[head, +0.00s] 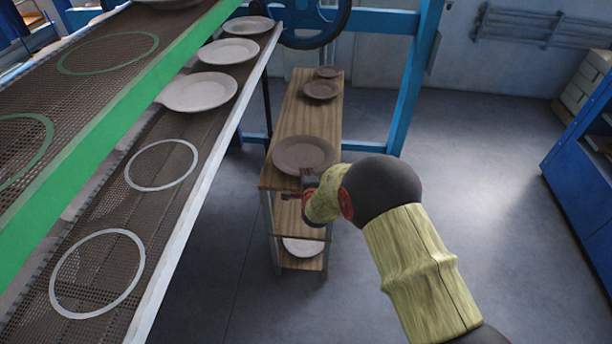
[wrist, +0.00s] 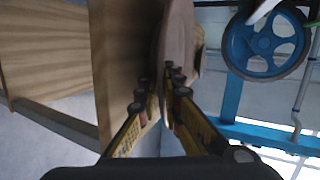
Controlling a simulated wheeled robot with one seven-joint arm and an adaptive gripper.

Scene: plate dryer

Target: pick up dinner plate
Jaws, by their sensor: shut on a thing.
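A brown dinner plate (head: 303,153) is at the near end of the top of a narrow wooden shelf (head: 306,103). My gripper (head: 308,185) is at the plate's near edge. In the wrist view my gripper (wrist: 158,92) has its two yellow-sided fingers on either side of the rim of the plate (wrist: 179,45), shut on it. The plate shows edge-on there, close to the wooden top (wrist: 118,60). I cannot tell whether the plate still touches the wood.
Smaller brown plates (head: 320,90) stand farther back on the shelf top. A pale plate (head: 303,246) lies on a lower shelf. A mesh rack (head: 150,215) with pale plates (head: 199,91) and ring marks runs along the left. Blue frame posts (head: 413,85) stand behind.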

